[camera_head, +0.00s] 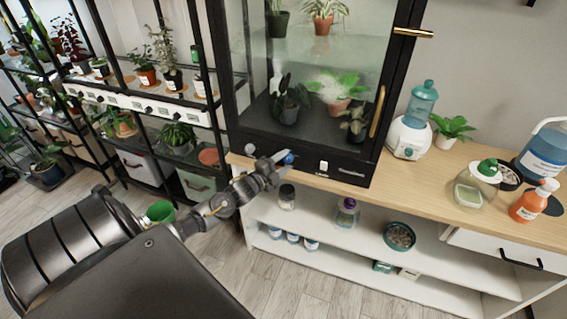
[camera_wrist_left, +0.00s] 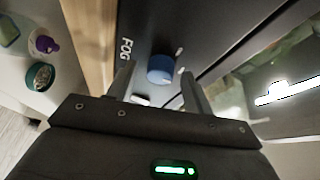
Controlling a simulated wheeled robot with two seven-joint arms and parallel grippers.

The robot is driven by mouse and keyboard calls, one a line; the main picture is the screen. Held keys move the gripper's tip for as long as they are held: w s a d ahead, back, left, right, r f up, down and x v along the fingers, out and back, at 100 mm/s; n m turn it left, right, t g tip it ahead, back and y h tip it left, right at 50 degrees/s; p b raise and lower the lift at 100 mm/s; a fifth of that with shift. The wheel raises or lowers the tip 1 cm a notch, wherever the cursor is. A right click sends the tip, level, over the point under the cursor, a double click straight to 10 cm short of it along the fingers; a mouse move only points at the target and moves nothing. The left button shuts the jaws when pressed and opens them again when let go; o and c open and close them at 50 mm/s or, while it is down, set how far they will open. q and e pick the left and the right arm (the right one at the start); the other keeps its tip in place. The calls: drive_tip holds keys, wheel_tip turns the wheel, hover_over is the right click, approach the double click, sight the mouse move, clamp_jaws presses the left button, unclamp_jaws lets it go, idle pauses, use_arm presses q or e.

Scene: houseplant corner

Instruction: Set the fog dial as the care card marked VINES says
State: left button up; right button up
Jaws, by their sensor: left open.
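The fog dial is a blue round knob (camera_wrist_left: 160,68) on the dark lower front panel of the glass plant cabinet, next to the word FOG. In the head view the blue dial (camera_head: 289,159) sits just beyond my left gripper (camera_head: 279,162). In the left wrist view my left gripper (camera_wrist_left: 157,80) is open, with one finger on each side of the dial; I cannot tell whether either finger touches it. A white mark shows on the panel beside the dial. No card marked VINES is readable in these views. My right gripper is not in view.
The glass cabinet (camera_head: 306,100) stands on a wooden-topped bench (camera_head: 440,180). A grey knob (camera_head: 249,149) and a white switch (camera_head: 323,166) flank the dial. A humidifier (camera_head: 412,135) and bottles stand to the right. Shelves below hold jars and a teal bowl (camera_head: 399,237).

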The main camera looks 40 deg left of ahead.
use_arm(q)
drive_tip(key=s+b, duration=0.1)
drive_tip(key=s, duration=0.9)
drive_tip(key=shift+s+a, duration=0.35)
drive_tip(key=shift+s, duration=0.05)
drive_tip(key=shift+f, duration=0.15)
